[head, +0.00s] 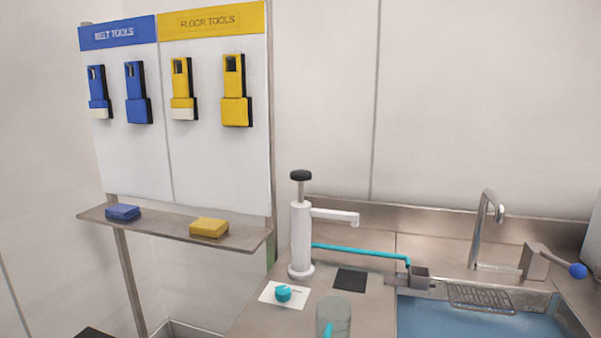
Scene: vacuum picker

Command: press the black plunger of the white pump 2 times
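The white pump (301,238) stands upright on the steel counter, with its spout pointing right. Its black plunger (300,176) is a knob on top of a pale rod, and the rod shows above the white body, so the plunger is raised. Nothing touches the pump from above. Neither of my grippers is in the head view.
Right of the pump are a black square pad (350,280), a teal tube (360,251) and a sink (470,320) with a faucet (487,225). In front are a teal knob (283,293) and a clear container (333,318). A shelf (165,222) stands left.

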